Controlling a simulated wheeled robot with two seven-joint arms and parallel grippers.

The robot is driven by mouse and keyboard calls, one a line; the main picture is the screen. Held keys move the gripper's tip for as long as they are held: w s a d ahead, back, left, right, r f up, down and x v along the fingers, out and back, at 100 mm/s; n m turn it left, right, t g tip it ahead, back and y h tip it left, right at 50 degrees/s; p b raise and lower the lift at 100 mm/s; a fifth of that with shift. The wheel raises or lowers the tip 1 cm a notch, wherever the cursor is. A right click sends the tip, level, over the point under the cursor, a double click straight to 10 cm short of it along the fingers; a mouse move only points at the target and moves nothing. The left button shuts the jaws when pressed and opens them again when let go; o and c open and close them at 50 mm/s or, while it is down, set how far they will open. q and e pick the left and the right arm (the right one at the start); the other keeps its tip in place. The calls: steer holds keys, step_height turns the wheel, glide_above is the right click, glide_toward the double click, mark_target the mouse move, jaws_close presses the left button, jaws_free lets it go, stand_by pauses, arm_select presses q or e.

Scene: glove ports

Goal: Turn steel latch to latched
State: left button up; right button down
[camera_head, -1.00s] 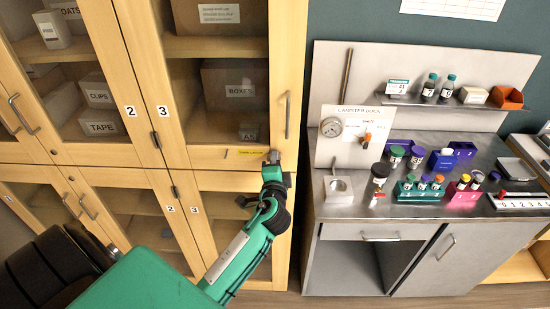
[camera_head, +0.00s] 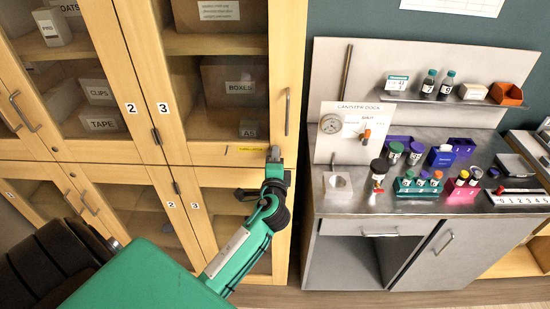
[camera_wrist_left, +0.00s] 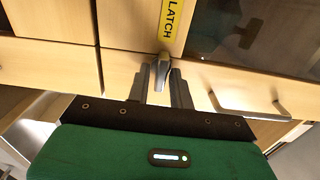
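The steel latch (camera_wrist_left: 164,68) sits at the lower edge of a cabinet door, under the yellow label reading LATCH (camera_wrist_left: 172,22) in the left wrist view. My left gripper (camera_wrist_left: 163,78) has one finger on each side of the latch; narrow gaps seem to show, so it looks open around it. In the head view my left gripper (camera_head: 274,157) is at the lower right corner of the upper door numbered 3 (camera_head: 215,153) and hides the latch there. My right gripper is in neither current view.
The upper door has a vertical handle (camera_head: 287,112). To the right stands a steel bench (camera_head: 400,221) with a canister dock panel (camera_head: 350,113), vials and coloured racks. The floor before the cabinet shows little.

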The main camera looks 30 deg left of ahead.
arm_select(q)
steer(key=shift+o, duration=0.6)
steer(key=b+v, duration=0.5)
steer(key=v, duration=0.8)
steer(key=shift+s+d+b, duration=0.2)
steer(key=shift+s+b, duration=0.15)
